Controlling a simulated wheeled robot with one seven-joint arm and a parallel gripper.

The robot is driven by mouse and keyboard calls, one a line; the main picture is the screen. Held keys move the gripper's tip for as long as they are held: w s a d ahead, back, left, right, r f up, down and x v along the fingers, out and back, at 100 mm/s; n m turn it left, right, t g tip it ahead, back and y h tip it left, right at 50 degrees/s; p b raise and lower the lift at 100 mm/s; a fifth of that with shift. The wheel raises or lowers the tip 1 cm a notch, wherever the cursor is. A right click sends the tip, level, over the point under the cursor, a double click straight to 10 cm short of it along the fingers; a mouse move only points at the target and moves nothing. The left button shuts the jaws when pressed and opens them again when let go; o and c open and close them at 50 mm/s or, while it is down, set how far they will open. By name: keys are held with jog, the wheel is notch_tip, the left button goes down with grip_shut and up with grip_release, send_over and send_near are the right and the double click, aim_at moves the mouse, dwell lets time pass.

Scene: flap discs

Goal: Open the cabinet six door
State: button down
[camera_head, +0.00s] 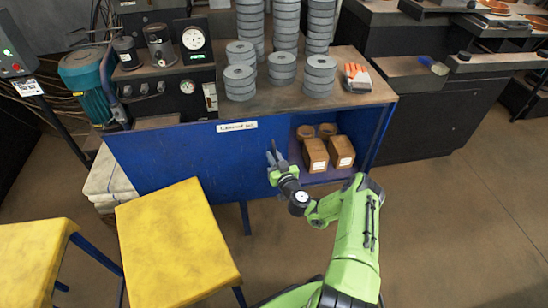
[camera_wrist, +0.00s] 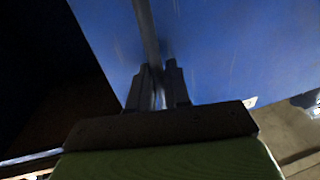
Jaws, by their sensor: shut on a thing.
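The blue cabinet (camera_head: 383,128) stands under a workbench top. Its blue door panel (camera_head: 190,160), below a white label (camera_head: 237,126) whose text is hard to read, covers the left part of the front. The right part is open and shows the inside. My gripper (camera_head: 273,155) is at the panel's right edge, beside the opening. In the wrist view, my gripper (camera_wrist: 158,88) is shut on a thin grey upright handle (camera_wrist: 146,30) on the blue door, which also fills much of that view (camera_wrist: 230,50). The handle is largely hidden by my gripper in the head view.
Cardboard boxes (camera_head: 316,154) and round brown items (camera_head: 306,132) sit inside the cabinet. Stacks of grey discs (camera_head: 319,75) and an orange-grey glove (camera_head: 356,77) lie on top. Yellow stools (camera_head: 175,245) stand at the front left. The floor at the right (camera_head: 450,220) is clear.

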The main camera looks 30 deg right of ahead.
jog(key=shift+a+f, duration=0.1)
jog(key=shift+f, duration=0.05)
jog(key=c, duration=1.3)
grip_release()
jog(key=s+p, duration=0.2)
jog(key=s, duration=0.3)
jog(key=s+a+p, duration=0.1)
jog(key=s+p, duration=0.1)
jog(key=s, duration=0.3)
jog(key=s+p, duration=0.2)
jog(key=s, duration=0.3)
jog(key=shift+s+a+p, duration=0.15)
jog(key=shift+s+p, duration=0.15)
jog(key=shift+s, duration=0.1)
jog(key=shift+w, duration=0.1)
